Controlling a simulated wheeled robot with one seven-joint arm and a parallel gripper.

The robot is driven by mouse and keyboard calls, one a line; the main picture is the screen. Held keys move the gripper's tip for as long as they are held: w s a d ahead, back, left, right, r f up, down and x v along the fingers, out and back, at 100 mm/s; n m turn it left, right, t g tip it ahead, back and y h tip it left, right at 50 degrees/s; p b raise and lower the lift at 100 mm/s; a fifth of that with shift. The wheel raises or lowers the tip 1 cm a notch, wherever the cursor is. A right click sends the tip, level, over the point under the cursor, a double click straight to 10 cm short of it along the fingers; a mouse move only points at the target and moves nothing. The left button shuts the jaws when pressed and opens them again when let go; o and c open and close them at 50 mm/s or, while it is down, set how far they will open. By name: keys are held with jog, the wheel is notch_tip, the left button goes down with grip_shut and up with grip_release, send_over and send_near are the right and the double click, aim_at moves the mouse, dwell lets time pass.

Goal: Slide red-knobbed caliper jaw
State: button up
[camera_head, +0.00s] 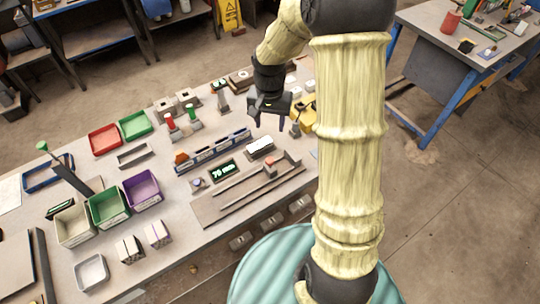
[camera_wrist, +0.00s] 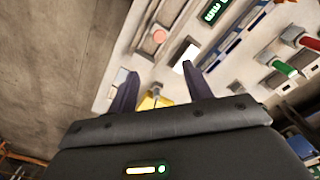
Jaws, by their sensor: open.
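The caliper (camera_head: 235,200) is a flat grey plate with long dark rails near the front edge of the workbench. Its sliding jaw carries a small red knob (camera_head: 270,162) near the plate's right end. My gripper (camera_head: 269,123) is open and empty above the right part of the bench, behind and apart from the knob. Its two dark fingers show in the wrist view (camera_wrist: 158,74). A green-lit display (camera_head: 223,170), apparently reading 76 mm, stands behind the caliper.
A white-topped block (camera_head: 260,146) stands close behind the knob, and a blue rack (camera_head: 212,151) lies left of it. A yellow object (camera_head: 304,113) is near my gripper's right side. Red (camera_head: 105,139) and green (camera_head: 136,125) trays stand farther left. Air above the caliper is clear.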

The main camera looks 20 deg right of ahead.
aim_at(270, 160)
notch_tip(270, 160, down, 17)
jog(key=p, duration=0.3)
jog(key=shift+f+p, duration=0.15)
jog(key=shift+p, duration=0.25)
jog(key=shift+c, duration=0.2)
grip_shut()
